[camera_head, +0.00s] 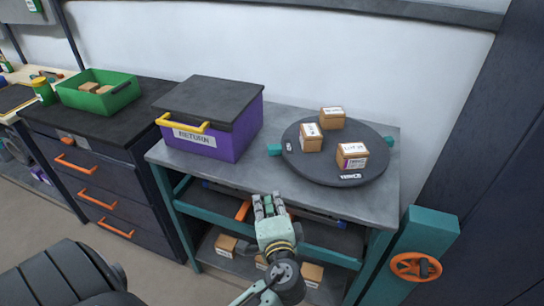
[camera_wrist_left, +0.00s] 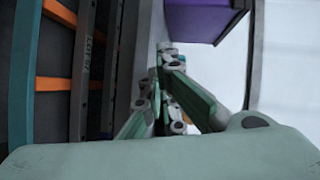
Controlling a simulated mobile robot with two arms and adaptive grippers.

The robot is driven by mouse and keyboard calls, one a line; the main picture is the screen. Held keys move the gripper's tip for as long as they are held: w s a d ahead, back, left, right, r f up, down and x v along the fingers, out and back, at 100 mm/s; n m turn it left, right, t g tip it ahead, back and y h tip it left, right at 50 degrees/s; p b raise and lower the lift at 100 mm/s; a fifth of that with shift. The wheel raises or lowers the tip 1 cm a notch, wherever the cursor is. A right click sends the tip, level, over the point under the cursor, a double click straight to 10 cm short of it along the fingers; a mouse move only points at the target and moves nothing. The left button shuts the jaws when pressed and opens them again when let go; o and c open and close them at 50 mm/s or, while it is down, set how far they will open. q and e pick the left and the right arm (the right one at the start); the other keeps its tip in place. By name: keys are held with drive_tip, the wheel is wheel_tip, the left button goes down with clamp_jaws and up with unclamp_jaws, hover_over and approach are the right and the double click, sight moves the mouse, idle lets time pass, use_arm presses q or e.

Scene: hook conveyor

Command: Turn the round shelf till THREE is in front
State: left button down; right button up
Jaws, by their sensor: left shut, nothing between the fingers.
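The round shelf (camera_head: 313,170) is a dark disc lying flat on the grey table, at the right in the head view. Several small labelled cardboard boxes stand on it, one of them at the front right (camera_head: 352,156). Teal tabs stick out at its left (camera_head: 274,149) and right edges. My right gripper is not in view.
A purple box (camera_head: 240,132) with a dark lid, yellow handle and RETURN label stands left of the disc. Further left, a green bin (camera_head: 122,93) sits on a dark drawer cabinet. A teal post with an orange wheel (camera_head: 415,267) stands at the right.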

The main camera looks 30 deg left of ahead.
use_arm(q)
wheel_tip(320, 180, up, 3)
drive_tip(key=w+d+m+t, duration=0.1)
drive_tip(key=w+m+t, duration=0.1)
drive_tip(key=w, duration=0.1)
drive_tip(key=p, duration=0.4)
approach(271, 150)
drive_tip(key=shift+y, duration=0.3)
drive_tip(key=x, duration=0.7)
drive_tip(key=shift+f, duration=0.2)
drive_tip(key=shift+w+a, duration=0.1)
drive_tip(key=shift+w, duration=0.05)
